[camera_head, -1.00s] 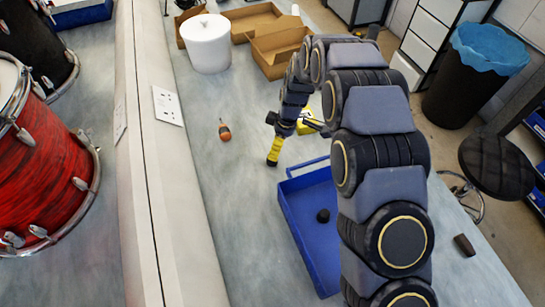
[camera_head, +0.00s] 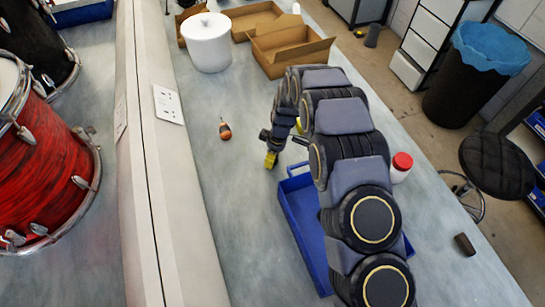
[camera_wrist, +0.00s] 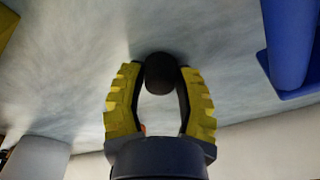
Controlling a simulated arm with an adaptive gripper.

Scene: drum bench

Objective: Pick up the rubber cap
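A dark, rounded cap (camera_wrist: 159,73), which I take to be the rubber cap, sits between my gripper's fingertips in the wrist view. My gripper (camera_wrist: 160,80) has yellow ribbed fingers with black inner pads, angled in and appearing to touch the cap on both sides. Whether the cap still rests on the bench is unclear. In the head view my gripper (camera_head: 271,160) points down at the bench, just beyond the far left corner of the blue tray (camera_head: 300,215). The cap cannot be made out there.
An orange-and-dark teardrop-shaped item (camera_head: 225,130) lies left of my gripper. A white round container (camera_head: 208,43) and cardboard boxes (camera_head: 290,48) stand farther back. A red-lidded jar (camera_head: 401,166) and a dark brown piece (camera_head: 465,244) are at right. My arm covers part of the tray.

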